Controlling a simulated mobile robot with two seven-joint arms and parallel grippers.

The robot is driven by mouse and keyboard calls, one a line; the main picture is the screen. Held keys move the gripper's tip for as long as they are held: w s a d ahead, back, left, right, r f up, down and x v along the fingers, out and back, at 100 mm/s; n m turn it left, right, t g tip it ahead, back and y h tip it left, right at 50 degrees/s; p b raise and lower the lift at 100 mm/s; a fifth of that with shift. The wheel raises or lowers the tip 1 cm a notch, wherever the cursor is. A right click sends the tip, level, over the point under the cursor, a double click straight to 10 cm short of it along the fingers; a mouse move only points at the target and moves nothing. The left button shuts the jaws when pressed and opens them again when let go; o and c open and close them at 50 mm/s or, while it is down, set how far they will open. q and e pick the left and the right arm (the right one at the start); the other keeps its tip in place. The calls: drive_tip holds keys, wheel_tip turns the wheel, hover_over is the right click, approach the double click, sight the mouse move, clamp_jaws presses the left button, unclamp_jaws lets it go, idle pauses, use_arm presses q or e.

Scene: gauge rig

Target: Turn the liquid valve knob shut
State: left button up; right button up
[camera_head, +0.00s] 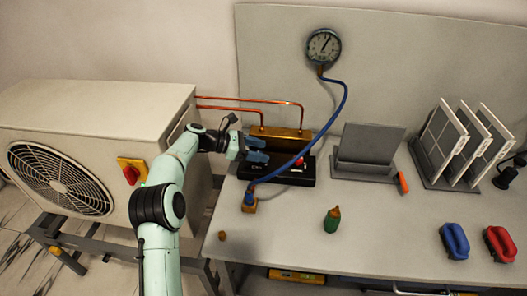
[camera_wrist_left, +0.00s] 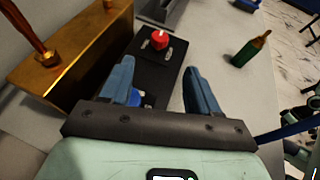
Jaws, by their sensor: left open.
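A black manifold base (camera_head: 300,178) lies on the table in front of a brass block (camera_head: 282,138). A red knob (camera_head: 299,161) stands on the base's right part; it also shows in the left wrist view (camera_wrist_left: 159,40). In that view a blue knob-like part (camera_wrist_left: 138,98) shows low between the fingers, partly hidden by the left finger. I cannot read which knob is the liquid valve. My left gripper (camera_head: 264,149) is open over the left part of the base, its blue fingers apart (camera_wrist_left: 160,72) and holding nothing visible. My right gripper is not in view.
A blue hose (camera_head: 335,116) runs from a gauge (camera_head: 323,46) across the base to a fitting (camera_head: 249,206). Copper pipes (camera_head: 260,101) run behind from an outdoor unit (camera_head: 100,110). A green bottle (camera_head: 332,218) stands in front. Grey racks (camera_head: 368,150) stand right.

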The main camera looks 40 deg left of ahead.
use_arm(q)
drive_tip(key=w+d+r+n+t+y+p, duration=0.2)
drive_tip(key=d+r+t, duration=0.2)
drive_tip(key=d, duration=0.1)
drive_tip(key=n+y+p, duration=0.2)
drive_tip(key=n+y, duration=0.3)
drive_tip(key=y, duration=0.1)
approach(297, 159)
drive_tip(key=shift+g, duration=0.3)
drive_tip(key=x, duration=0.4)
drive_tip(key=p+x, duration=0.1)
drive_tip(key=x, duration=0.4)
drive_tip(key=shift+w+r+p, duration=0.15)
drive_tip(key=shift+r+p, duration=0.05)
drive_tip(key=shift+p, duration=0.1)
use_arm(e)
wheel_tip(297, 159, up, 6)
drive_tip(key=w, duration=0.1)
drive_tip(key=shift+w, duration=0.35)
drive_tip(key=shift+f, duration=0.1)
